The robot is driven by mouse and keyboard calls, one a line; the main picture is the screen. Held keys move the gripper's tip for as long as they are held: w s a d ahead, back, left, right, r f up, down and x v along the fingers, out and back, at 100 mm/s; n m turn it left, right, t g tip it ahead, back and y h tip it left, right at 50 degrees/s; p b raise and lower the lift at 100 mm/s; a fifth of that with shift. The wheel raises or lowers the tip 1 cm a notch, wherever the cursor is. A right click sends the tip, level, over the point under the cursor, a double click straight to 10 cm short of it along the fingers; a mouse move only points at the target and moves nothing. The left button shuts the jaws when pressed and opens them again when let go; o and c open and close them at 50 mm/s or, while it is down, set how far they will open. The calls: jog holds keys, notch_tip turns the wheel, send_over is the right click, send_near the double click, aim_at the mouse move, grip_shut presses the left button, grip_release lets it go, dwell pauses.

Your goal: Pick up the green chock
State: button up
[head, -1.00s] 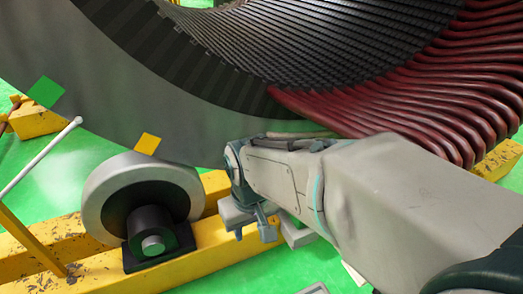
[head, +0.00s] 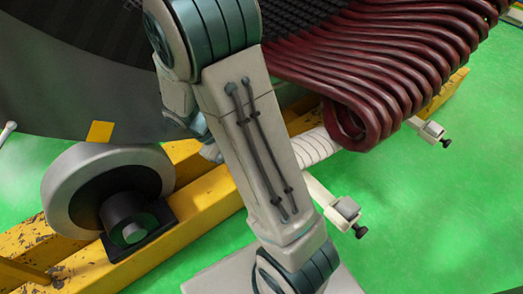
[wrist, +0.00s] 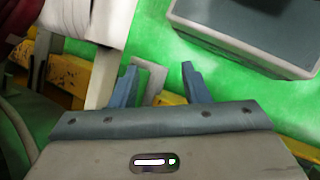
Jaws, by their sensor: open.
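I cannot make out the green chock in either current view; the floor is also green, and my arm covers part of the head view. My gripper (wrist: 158,67) shows in the wrist view with its two blue-grey fingers apart. No object is clearly held between them. Green floor, a pale grey flat piece and part of a yellow beam show behind and between the fingers. In the head view my gripper is hidden behind my arm.
The large stator (head: 60,80) with red coils (head: 390,75) fills the top. A grey roller (head: 75,185) stands by the yellow beam (head: 195,220). White bars with clamps (head: 346,208) stick out at right. A grey box (wrist: 245,30) shows in the wrist view. Floor at right is clear.

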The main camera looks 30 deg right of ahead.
jog(key=w+d+f+n+t+h+p, duration=0.2)
jog(key=w+f+n+t+h+p, duration=0.15)
jog(key=f+n+h, duration=0.45)
jog(key=w+d+f+n+t+h+p, duration=0.35)
jog(key=f+n, duration=0.25)
jog(key=f, duration=0.4)
jog(key=d+b, duration=0.1)
jog(key=d, duration=0.3)
jog(key=d+b, duration=0.1)
jog(key=d, duration=0.3)
jog(key=w+d+b, duration=0.1)
jog(key=d+b, duration=0.1)
jog(key=d, duration=0.2)
jog(key=shift+f, duration=0.2)
jog(key=shift+w+d+r, duration=0.1)
jog(key=shift+w+d, duration=0.1)
jog(key=shift+d, duration=0.3)
grip_shut()
